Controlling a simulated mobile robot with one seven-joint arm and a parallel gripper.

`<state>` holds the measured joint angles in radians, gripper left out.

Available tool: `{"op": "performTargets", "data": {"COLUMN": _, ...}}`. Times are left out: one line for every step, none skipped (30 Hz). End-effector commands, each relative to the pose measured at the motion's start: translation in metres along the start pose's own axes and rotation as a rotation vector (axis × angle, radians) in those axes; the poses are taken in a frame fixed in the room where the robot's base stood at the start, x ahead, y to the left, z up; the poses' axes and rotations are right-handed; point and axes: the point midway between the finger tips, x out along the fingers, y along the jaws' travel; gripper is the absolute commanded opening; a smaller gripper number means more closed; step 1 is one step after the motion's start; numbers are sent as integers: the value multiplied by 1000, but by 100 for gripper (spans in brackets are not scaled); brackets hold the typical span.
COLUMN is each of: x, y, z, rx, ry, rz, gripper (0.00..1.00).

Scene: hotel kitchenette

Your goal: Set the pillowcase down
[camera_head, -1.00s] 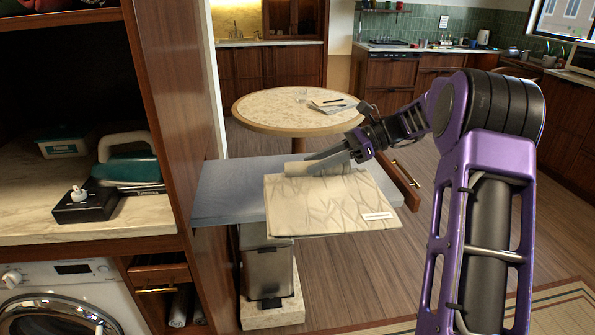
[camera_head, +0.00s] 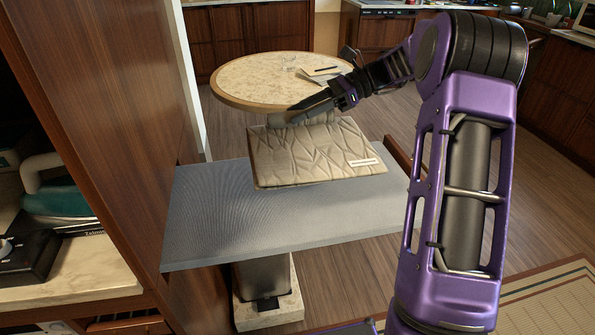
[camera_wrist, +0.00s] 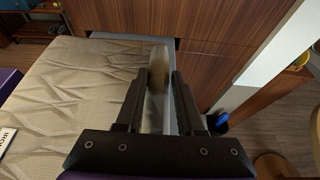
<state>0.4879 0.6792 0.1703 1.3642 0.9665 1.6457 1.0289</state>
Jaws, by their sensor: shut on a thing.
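The pillowcase (camera_head: 320,152) is a flat, beige, creased cloth with a small white label near its right front corner. My gripper (camera_head: 298,109) is shut on its far edge, where the cloth has a raised roll. The pillowcase lies level over the far part of a grey pull-out board (camera_head: 275,232); its far part reaches past the board's back edge. Whether its near part touches the board is unclear. In the wrist view, the pillowcase (camera_wrist: 75,85) spreads to the left of my gripper (camera_wrist: 160,78), with a fold between the fingers.
A tall wooden cabinet side (camera_head: 110,95) borders the board on the left. A round table (camera_head: 245,80) with papers stands behind. The near part of the board is bare. A bin (camera_head: 262,275) stands below the board.

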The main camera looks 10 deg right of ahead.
Motion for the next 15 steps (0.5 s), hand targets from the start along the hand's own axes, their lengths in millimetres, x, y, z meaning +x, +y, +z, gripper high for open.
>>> {"op": "performTargets", "data": {"x": 2, "y": 0, "z": -4, "rx": 2, "ry": -1, "rz": 1, "gripper": 0}}
{"op": "performTargets", "data": {"x": 3, "y": 0, "z": -7, "rx": 3, "ry": -1, "rz": 1, "gripper": 0}}
{"op": "performTargets", "data": {"x": 5, "y": 0, "z": -12, "rx": 4, "ry": -1, "rz": 1, "gripper": 0}}
{"op": "performTargets", "data": {"x": 7, "y": 0, "z": -17, "rx": 5, "ry": -1, "rz": 1, "gripper": 0}}
{"op": "performTargets", "data": {"x": 9, "y": 0, "z": -22, "rx": 5, "ry": -1, "rz": 1, "gripper": 0}}
{"op": "performTargets", "data": {"x": 12, "y": 0, "z": -28, "rx": 4, "ry": -1, "rz": 1, "gripper": 0}}
{"op": "performTargets", "data": {"x": 14, "y": 0, "z": -33, "rx": 4, "ry": -2, "rz": 1, "gripper": 0}}
{"op": "performTargets", "data": {"x": 16, "y": 0, "z": -37, "rx": 4, "ry": -2, "rz": 1, "gripper": 0}}
{"op": "performTargets", "data": {"x": 18, "y": 0, "z": -42, "rx": 3, "ry": -2, "rz": 1, "gripper": 0}}
{"op": "performTargets", "data": {"x": 19, "y": 0, "z": -45, "rx": 3, "ry": -2, "rz": 1, "gripper": 0}}
{"op": "performTargets", "data": {"x": 20, "y": 0, "z": -47, "rx": 3, "ry": -1, "rz": 0, "gripper": 0}}
{"op": "performTargets", "data": {"x": 21, "y": 0, "z": -50, "rx": 3, "ry": -1, "rz": 0, "gripper": 0}}
{"op": "performTargets", "data": {"x": 22, "y": 0, "z": -53, "rx": 3, "ry": -1, "rz": 0, "gripper": 0}}
{"op": "performTargets", "data": {"x": 23, "y": 0, "z": -56, "rx": 3, "ry": -1, "rz": 0, "gripper": 0}}
{"op": "performTargets", "data": {"x": 26, "y": 0, "z": -61, "rx": 3, "ry": -1, "rz": 1, "gripper": 0}}
